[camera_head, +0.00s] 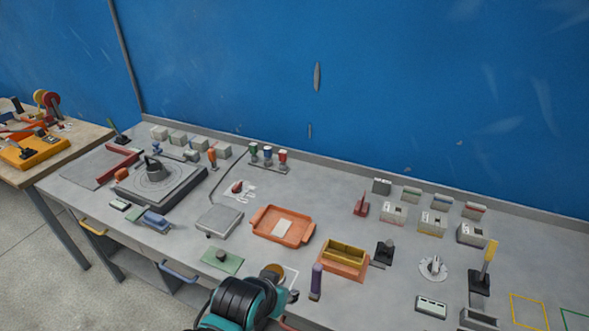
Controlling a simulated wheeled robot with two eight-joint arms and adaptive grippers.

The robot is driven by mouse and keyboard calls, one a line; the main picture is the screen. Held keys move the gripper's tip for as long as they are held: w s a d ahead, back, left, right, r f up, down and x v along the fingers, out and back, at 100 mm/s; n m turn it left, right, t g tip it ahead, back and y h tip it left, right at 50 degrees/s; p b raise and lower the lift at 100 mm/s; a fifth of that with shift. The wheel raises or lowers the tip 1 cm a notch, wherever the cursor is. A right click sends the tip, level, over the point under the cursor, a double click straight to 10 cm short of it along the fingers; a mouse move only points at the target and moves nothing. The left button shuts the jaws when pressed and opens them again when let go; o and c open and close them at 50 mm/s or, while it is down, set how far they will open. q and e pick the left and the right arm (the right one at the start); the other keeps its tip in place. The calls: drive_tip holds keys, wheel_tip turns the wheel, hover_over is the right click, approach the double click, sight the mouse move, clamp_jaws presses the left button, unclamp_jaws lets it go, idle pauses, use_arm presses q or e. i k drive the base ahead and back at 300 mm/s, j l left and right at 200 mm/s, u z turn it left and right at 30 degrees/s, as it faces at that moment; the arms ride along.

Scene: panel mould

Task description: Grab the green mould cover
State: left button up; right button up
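A flat green plate with a small dark knob on top, which looks like the green mould cover (222,260), lies on the grey bench near its front edge, left of the middle. It lies flat and nothing touches it. A black and teal link of one of my arms rises from the bottom edge just right of it. I cannot tell which arm this is.
A grey square block (219,221) stands behind the green plate, and an orange tray (270,237) lies to its right. An orange box with a yellow insert (345,255) and a purple upright piece (316,281) stand farther right. Bare bench lies left of the plate.

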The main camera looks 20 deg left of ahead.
sight(227, 263)
drive_tip(key=u, duration=1.45)
drive_tip(key=z, duration=0.4)
drive_tip(key=i+j+z, duration=0.1)
drive_tip(key=z, duration=0.3)
drive_tip(key=j+z, duration=0.15)
drive_tip(key=z, duration=0.25)
drive_tip(key=j+z, duration=0.45)
drive_tip(key=j, duration=0.4)
drive_tip(key=j+z, duration=0.5)
drive_tip(key=j, duration=0.85)
drive_tip(key=k+j, duration=0.15)
drive_tip(key=j, duration=0.3)
